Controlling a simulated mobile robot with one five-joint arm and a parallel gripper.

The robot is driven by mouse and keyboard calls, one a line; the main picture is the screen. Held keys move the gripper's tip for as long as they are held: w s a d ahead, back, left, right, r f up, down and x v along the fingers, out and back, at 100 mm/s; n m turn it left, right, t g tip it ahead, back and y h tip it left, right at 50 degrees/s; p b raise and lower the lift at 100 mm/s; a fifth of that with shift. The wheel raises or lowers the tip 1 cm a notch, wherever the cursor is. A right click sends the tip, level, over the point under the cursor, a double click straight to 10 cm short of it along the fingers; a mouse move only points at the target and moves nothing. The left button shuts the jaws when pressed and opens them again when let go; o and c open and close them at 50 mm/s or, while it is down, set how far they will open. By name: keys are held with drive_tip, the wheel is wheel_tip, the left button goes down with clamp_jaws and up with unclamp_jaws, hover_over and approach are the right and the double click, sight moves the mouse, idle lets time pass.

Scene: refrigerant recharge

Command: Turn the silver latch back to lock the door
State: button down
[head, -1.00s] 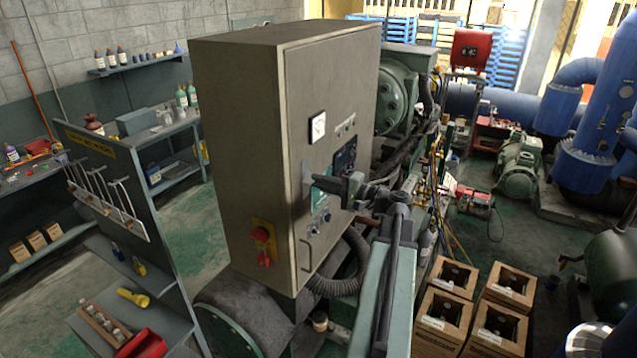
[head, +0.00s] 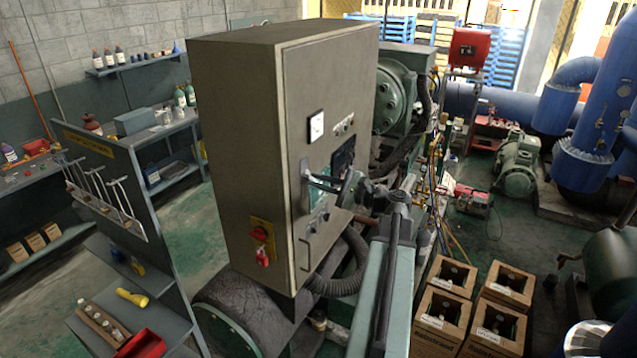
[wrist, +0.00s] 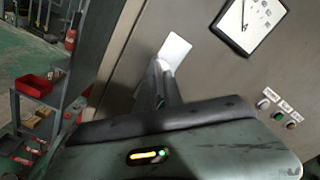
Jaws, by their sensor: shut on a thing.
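The tall grey-brown control cabinet (head: 235,140) stands in the middle of the head view with its door (head: 297,130) closed or nearly so; I cannot tell which. The silver latch (head: 304,186) is a bright strip at the door's left edge. It also shows as a pale plate in the wrist view (wrist: 174,50). My gripper (head: 317,183) reaches in from the right and is shut on the latch. In the wrist view my gripper (wrist: 160,82) covers the lower part of the latch and its pivot.
The door carries a gauge (head: 316,126) and several small buttons (wrist: 273,107). A red-and-yellow switch (head: 262,243) is on the cabinet's side. A fixed door handle (head: 304,254) sits below the latch. Open boxes (head: 497,308) stand on the floor at right.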

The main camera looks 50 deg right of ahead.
drive_tip(key=m, duration=0.4)
drive_tip(key=shift+f, duration=0.1)
drive_tip(key=m, duration=0.3)
drive_tip(key=shift+m, duration=0.4)
drive_tip(key=c, duration=1.5)
unclamp_jaws()
drive_tip(key=shift+c, duration=0.2)
drive_tip(key=shift+s, duration=0.1)
drive_tip(key=v, duration=0.9)
